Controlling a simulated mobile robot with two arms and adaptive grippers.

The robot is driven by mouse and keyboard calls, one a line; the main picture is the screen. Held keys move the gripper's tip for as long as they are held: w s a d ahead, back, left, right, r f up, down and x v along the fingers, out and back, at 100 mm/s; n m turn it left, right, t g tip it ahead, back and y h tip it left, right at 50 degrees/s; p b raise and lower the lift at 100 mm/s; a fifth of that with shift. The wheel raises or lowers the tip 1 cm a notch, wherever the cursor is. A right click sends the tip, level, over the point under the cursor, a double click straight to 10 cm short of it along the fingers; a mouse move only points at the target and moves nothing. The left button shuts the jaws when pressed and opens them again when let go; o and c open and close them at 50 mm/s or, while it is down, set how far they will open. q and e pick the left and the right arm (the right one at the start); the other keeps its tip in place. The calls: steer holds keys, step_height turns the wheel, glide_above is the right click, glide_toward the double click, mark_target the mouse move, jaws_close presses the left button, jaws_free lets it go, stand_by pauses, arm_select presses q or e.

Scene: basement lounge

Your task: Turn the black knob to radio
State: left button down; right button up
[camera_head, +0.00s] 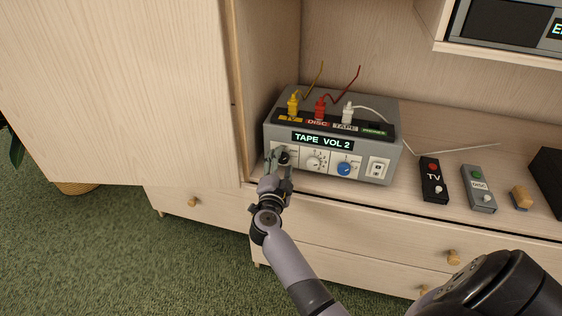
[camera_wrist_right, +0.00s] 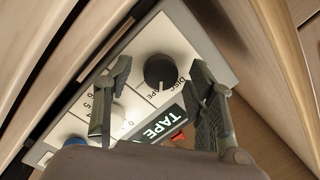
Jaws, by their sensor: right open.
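The black knob (camera_wrist_right: 160,71) is on the cream front panel of a grey switch box (camera_head: 392,150), at the left end of its row of controls. In the right wrist view its white mark lies near the printed word TAPE, beside DISC; other labels are hidden or unreadable. The box's display (camera_head: 322,140) reads "TAPE VOL 2". My right gripper (camera_head: 279,164) is at the knob in the head view. In the wrist view its open fingers (camera_wrist_right: 158,88) stand on either side of the knob, with visible gaps; I cannot tell their depth. My left gripper is not in view.
Right of the knob are a white dial (camera_head: 315,161), a blue knob (camera_head: 345,169) and a switch plate (camera_head: 378,168). Yellow, red and white plugs stand on top. TV (camera_head: 433,182) and DISC (camera_head: 478,190) remotes lie to the right. A cabinet door (camera_head: 130,90) stands close at the left.

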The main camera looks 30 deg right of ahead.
steer(key=shift+d, duration=0.1)
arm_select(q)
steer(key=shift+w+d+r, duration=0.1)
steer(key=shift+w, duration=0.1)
arm_select(e)
steer(key=shift+c, duration=0.6)
steer(key=c, duration=1)
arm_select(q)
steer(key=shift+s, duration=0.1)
arm_select(e)
steer(key=shift+m, duration=0.3)
steer(key=shift+f+m, duration=0.1)
steer(key=shift+m, duration=0.9)
steer(key=m+h+b, duration=0.1)
steer(key=m+b, duration=0.1)
steer(key=m, duration=0.4)
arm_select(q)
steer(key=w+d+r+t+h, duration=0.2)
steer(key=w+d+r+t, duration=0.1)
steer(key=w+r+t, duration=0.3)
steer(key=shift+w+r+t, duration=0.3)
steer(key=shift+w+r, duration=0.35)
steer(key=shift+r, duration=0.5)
arm_select(e)
steer(key=shift+m, duration=0.5)
